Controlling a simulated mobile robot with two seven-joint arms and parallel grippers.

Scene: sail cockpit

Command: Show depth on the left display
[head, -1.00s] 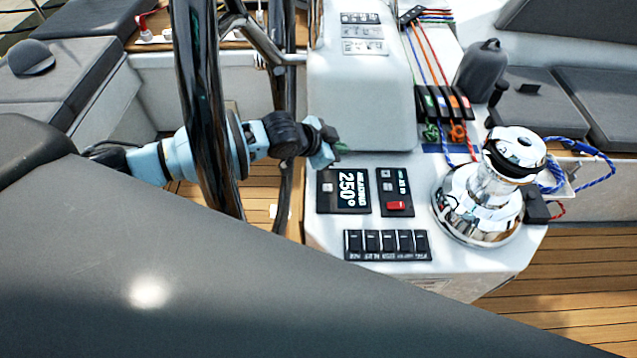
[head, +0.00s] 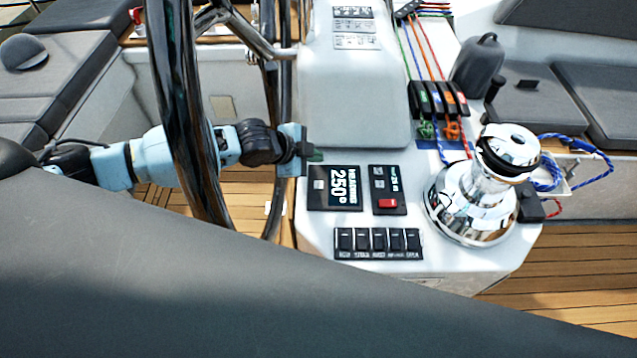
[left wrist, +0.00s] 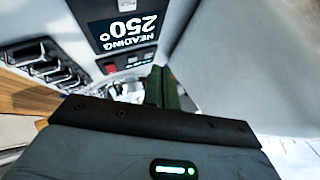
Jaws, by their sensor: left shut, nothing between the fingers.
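The left display (head: 335,188) is a black panel on the white console and reads HEADING 250°. It also shows upside down in the left wrist view (left wrist: 127,28). My left gripper (head: 318,155) is shut and empty, with its green fingertips just above the display's upper left corner in the head view. In the left wrist view the green fingers (left wrist: 162,88) point toward the console, apart from the display as far as I can tell. The display's button is a small pale square (head: 318,184) at its left side. My right gripper is not in view.
A panel with a red switch (head: 387,203) sits right of the display. A row of black rocker switches (head: 378,242) lies below. A chrome winch (head: 475,205) stands at the right. The steering wheel (head: 185,120) rises in front of my left arm.

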